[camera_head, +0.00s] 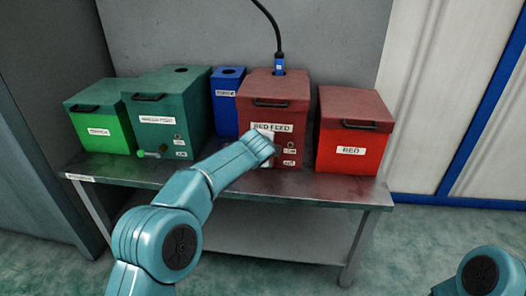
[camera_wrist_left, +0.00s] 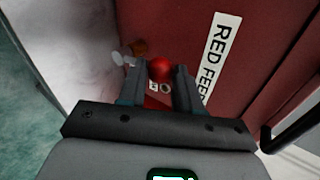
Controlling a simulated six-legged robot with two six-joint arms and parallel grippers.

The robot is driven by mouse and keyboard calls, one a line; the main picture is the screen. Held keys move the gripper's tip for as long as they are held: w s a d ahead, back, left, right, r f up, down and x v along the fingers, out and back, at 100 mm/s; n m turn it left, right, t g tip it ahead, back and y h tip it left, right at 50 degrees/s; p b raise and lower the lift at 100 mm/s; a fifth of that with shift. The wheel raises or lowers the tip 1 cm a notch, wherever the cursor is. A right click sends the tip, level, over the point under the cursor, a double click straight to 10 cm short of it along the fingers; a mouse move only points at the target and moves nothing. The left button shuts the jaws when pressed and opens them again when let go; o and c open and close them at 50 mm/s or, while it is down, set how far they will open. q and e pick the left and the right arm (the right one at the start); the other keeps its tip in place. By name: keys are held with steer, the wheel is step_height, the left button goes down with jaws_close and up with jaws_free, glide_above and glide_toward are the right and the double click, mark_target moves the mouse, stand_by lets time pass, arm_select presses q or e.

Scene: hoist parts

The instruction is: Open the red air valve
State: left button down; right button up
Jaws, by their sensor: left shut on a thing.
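The red air valve shows in the left wrist view as a round red knob (camera_wrist_left: 160,69) on the front of the dark red box labelled RED FEED (camera_head: 272,96). My left gripper (camera_wrist_left: 158,74) is at the box front, with its two fingers on either side of the knob and shut on it. In the head view my left arm reaches across the table to this box and hides the knob. My right gripper is out of view; only part of my right arm shows at the lower right.
A red box (camera_head: 353,137) stands to the right on the metal table (camera_head: 330,190). A blue box (camera_head: 226,105), a dark green box (camera_head: 172,108) with a green-handled valve (camera_head: 142,153) and a bright green box (camera_head: 103,120) stand left. A black hose (camera_head: 272,22) enters the RED FEED box from above.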

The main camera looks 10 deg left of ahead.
arm_select(q)
steer(key=shift+d+y, duration=0.3)
steer(key=shift+w+m, duration=0.1)
steer(key=shift+m, duration=0.2)
steer(key=c, duration=0.8)
jaws_free()
steer(key=shift+o, duration=0.2)
steer(key=shift+w+f, duration=0.15)
steer(key=shift+f, duration=0.1)
steer(key=v, duration=1.6)
steer(key=shift+s+r, duration=0.25)
steer(key=shift+s, duration=0.05)
